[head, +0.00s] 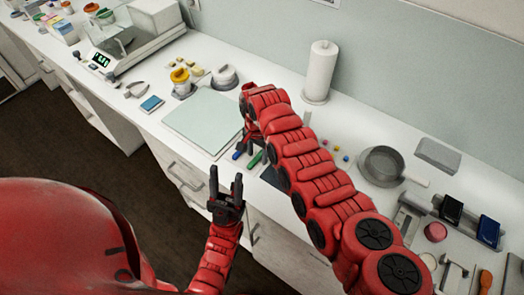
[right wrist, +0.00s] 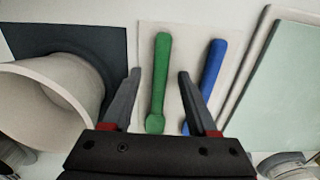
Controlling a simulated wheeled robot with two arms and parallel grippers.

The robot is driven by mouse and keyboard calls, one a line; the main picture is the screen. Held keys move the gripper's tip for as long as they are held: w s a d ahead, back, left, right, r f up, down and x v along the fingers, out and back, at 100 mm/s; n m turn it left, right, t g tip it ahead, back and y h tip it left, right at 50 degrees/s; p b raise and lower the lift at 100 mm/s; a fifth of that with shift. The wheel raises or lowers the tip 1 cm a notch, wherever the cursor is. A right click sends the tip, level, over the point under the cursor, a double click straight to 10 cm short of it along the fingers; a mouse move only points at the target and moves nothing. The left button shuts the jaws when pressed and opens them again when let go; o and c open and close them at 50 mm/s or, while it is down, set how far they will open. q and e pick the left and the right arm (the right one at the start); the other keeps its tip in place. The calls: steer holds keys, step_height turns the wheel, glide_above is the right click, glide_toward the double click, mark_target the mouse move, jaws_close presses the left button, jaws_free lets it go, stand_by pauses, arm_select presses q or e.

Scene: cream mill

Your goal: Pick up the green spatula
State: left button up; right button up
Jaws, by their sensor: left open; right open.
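The green spatula (right wrist: 159,80) lies on a pale tray or sheet (right wrist: 186,42) in the right wrist view. It lies lengthwise between the two spread fingers of my open, empty right gripper (right wrist: 159,74); contact cannot be judged. In the head view the green spatula (head: 256,159) shows just below my right gripper (head: 250,145), partly covered by it. A blue spatula (right wrist: 213,68) lies to the right of the green one, partly behind the right finger. My left gripper (head: 226,182) is open and empty, in front of the counter edge.
A whitish cup-like vessel (right wrist: 45,108) lies close left of the right gripper, over a dark mat (right wrist: 105,50). A pale green board (head: 205,120) is to the left in the head view. A pan (head: 381,166) and paper roll (head: 320,70) stand further right.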

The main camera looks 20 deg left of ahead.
jaws_close()
steer(key=shift+r, duration=0.15)
stand_by(0.4)
